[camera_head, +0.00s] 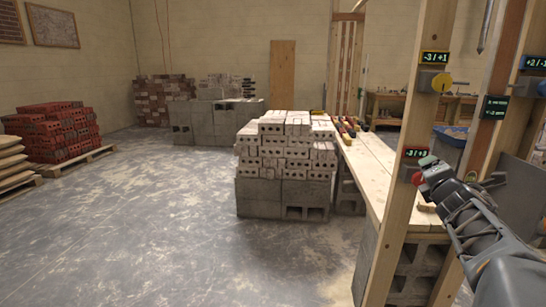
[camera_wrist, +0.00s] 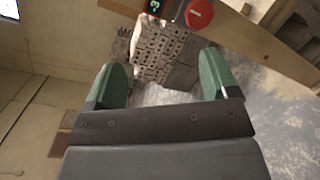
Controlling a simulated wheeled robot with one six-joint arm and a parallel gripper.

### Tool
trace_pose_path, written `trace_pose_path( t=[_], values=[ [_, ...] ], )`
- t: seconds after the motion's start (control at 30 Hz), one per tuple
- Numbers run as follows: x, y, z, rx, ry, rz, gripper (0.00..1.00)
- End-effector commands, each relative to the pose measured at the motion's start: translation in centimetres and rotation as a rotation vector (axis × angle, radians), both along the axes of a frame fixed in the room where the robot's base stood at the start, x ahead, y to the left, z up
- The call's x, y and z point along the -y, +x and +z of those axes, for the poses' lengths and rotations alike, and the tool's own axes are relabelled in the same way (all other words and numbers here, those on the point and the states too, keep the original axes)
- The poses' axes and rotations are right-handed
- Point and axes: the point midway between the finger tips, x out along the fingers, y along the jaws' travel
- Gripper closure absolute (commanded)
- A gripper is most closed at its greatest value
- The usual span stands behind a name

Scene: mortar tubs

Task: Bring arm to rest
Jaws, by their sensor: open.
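My gripper (camera_head: 427,166) is at the right of the head view, at the end of my grey arm, close to a wooden post (camera_head: 408,150). In the wrist view my gripper (camera_wrist: 165,80) shows two green fingers spread wide apart with nothing between them. A red knob (camera_wrist: 199,13) on a wooden beam is just beyond the fingers at the top of the wrist view. In the head view a red knob (camera_head: 417,179) sits on the post beside the fingertips. I cannot tell whether the fingers touch the post.
A yellow knob (camera_head: 442,82) is higher on the post frame. A wooden bench (camera_head: 375,170) with tools runs behind it. A pale brick stack (camera_head: 285,150) on grey blocks stands mid-room. Red bricks (camera_head: 50,132) on a pallet are at the left. The floor (camera_head: 160,220) at left front is clear.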

Motion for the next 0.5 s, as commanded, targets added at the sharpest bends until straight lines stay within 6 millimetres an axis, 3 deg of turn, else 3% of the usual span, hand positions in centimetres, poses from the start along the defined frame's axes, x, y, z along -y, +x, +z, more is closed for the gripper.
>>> trace_pose_path(
  t=[0.03, 0.1, 0.27, 0.5],
  values=[
    [-1.5, -0.4, 3.2, 0.010, 0.142, -0.035, 0.20],
    [-3.3, -1.3, 4.0, 0.020, 0.360, -0.102, 0.20],
    [-8.1, -4.4, 4.8, -0.002, 0.843, -0.286, 0.20],
    [-16.2, -11.1, 4.6, -0.124, 1.422, -0.644, 0.20]
  ],
)
